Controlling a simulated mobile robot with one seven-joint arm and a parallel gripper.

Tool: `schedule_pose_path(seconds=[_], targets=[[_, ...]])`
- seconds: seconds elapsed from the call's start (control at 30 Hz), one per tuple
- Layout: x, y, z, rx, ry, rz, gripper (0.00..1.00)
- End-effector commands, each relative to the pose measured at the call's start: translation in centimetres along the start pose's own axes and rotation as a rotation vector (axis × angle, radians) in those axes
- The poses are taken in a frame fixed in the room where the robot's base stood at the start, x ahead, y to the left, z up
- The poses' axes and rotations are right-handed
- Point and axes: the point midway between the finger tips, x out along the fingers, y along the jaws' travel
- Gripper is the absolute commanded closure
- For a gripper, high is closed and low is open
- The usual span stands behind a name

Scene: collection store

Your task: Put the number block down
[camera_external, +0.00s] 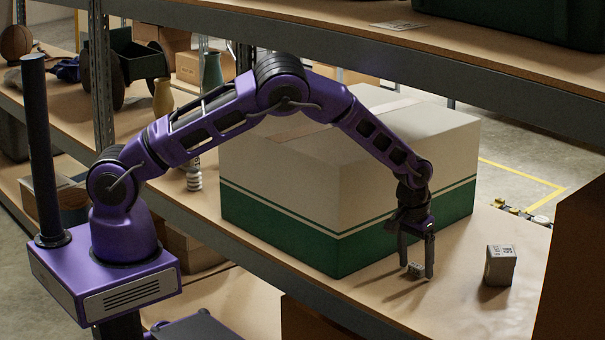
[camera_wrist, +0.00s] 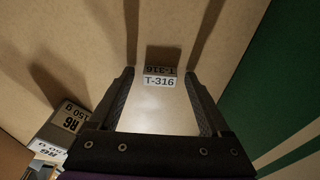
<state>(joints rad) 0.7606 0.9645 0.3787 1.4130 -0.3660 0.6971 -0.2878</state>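The number block (camera_external: 416,269) is a small grey-white block low between my gripper's fingers, apparently resting on the brown shelf board (camera_external: 385,290). In the wrist view the block (camera_wrist: 160,80) shows two faces marked T-316, one light and one darker with the label inverted. My gripper (camera_external: 417,274) points down over the shelf, its fingers standing on either side of the block. In the wrist view my gripper (camera_wrist: 160,88) is open, with a clear gap between each finger and the block.
A large white and green box (camera_external: 300,200) stands close behind and left of my gripper. A small grey-white labelled block (camera_external: 499,266) stands to the right; a labelled block also shows at lower left in the wrist view (camera_wrist: 66,122). A brown panel (camera_external: 575,270) bounds the right. Bare board lies around my gripper.

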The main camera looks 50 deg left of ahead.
Motion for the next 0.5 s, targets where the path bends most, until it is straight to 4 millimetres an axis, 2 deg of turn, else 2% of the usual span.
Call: schedule_pose_path(seconds=[0.27, 0.5], targets=[[-0.6, 0.0, -0.1, 0.0, 0.0, 0.001, 0.19], [-3.3, 0.0, -0.1, 0.0, 0.001, 0.002, 0.19]])
